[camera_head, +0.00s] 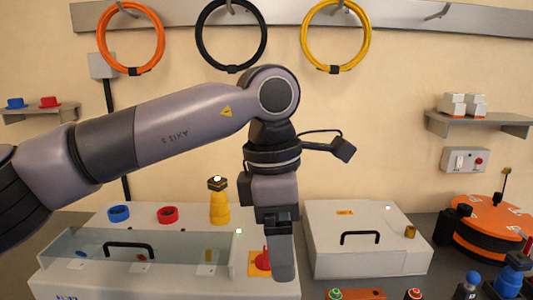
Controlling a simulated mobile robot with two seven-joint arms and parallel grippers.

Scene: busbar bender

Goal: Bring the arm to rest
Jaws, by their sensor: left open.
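My left arm comes in from the left, bends at its elbow near the top middle and hangs down. My right gripper is not in view.
A pale housing with a clear cover (150,250) and black handle stands at left, a closed pale box (365,225) at right. A yellow bottle-shaped part (219,205) stands behind the cover. An orange-and-black round machine (490,228) is far right. Coloured cable rings hang above.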

